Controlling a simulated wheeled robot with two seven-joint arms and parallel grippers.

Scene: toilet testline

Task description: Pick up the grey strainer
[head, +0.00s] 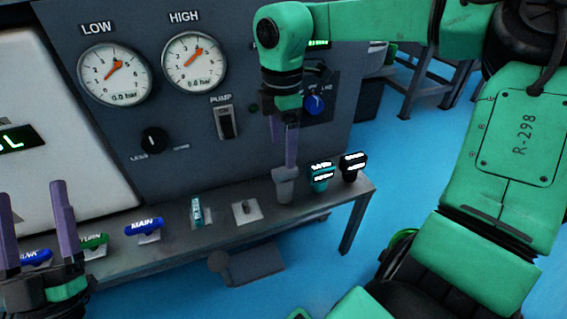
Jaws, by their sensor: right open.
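A small grey piece (286,187), which looks like the strainer, stands upright on the bench ledge below the gauge panel. My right gripper (291,160) points down right above it, with purple fingers seen edge-on. The fingertips reach down to the top of the grey piece in the picture. I cannot tell whether they touch it or straddle it. The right gripper is open. My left gripper (38,225) is at the lower left, its two purple fingers pointing up and apart, with nothing between them.
On the ledge (222,236) are a teal piece (321,178) and a black piece (352,167) to the right. To the left are a metal plate (246,211), a teal fitting (197,211), and blue (144,229) and green (92,242) handles. The gauge panel (185,110) rises behind.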

